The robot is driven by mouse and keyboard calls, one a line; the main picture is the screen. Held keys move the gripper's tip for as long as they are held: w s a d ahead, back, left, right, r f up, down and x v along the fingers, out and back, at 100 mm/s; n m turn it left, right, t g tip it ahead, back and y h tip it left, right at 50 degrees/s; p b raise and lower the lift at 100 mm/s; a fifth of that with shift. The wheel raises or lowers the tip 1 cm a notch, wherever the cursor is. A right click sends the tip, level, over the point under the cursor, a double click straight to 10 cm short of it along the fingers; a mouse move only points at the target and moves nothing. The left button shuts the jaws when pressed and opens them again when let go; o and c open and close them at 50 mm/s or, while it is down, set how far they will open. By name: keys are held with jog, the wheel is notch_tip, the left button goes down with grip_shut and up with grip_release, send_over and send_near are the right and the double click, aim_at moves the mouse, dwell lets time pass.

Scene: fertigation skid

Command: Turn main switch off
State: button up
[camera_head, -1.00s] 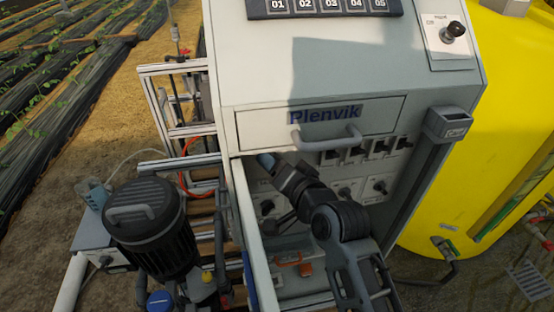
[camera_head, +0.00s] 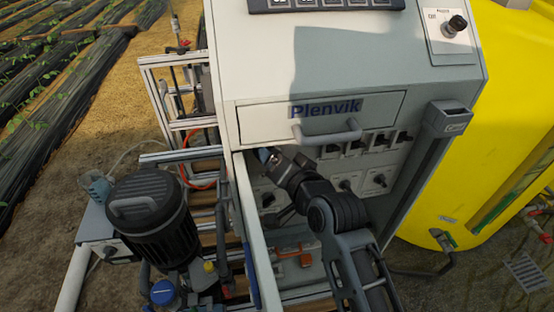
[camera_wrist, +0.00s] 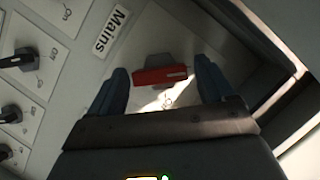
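The main switch's red handle (camera_wrist: 160,76) shows in the wrist view, beside a tilted "Mains" label (camera_wrist: 110,33) on the pale panel. My gripper (camera_wrist: 162,86) is open, with one blue-grey finger at each end of the handle. Small gaps seem to remain at both ends, so I see no grip; contact is hard to judge. In the head view my gripper (camera_head: 267,156) reaches into the open cabinet (camera_head: 420,80) below the drawer. The red handle is hidden there.
Several black rotary switches (camera_wrist: 22,58) line the panel at left in the wrist view. The open cabinet door (camera_head: 255,240) stands just left of my arm. A drawer with a grey handle (camera_head: 327,133) sits above. A yellow tank (camera_head: 520,110) is at right.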

jog(key=b+v, duration=0.1)
jog(key=v, duration=0.6)
jog(key=shift+s+d, duration=0.3)
jog(key=shift+r, duration=0.1)
dwell(0.3)
jog(key=s+d+f+t+h, duration=0.15)
jog(key=s+d+f, duration=0.25)
jog(key=s+d, duration=0.45)
jog(key=s+d+f+h, duration=0.35)
jog(key=s+d, duration=0.25)
jog(key=s, duration=0.6)
jog(key=s+d+r+n+h, duration=0.1)
jog(key=s+d+r, duration=0.2)
jog(key=s, duration=0.7)
jog(key=s+d+r+n+h, duration=0.1)
jog(key=s+d+r, duration=0.3)
jog(key=s, duration=0.6)
jog(key=shift+r+n+t+h, duration=0.35)
jog(key=shift+r+n+h, duration=0.05)
jog(key=shift+r, duration=0.3)
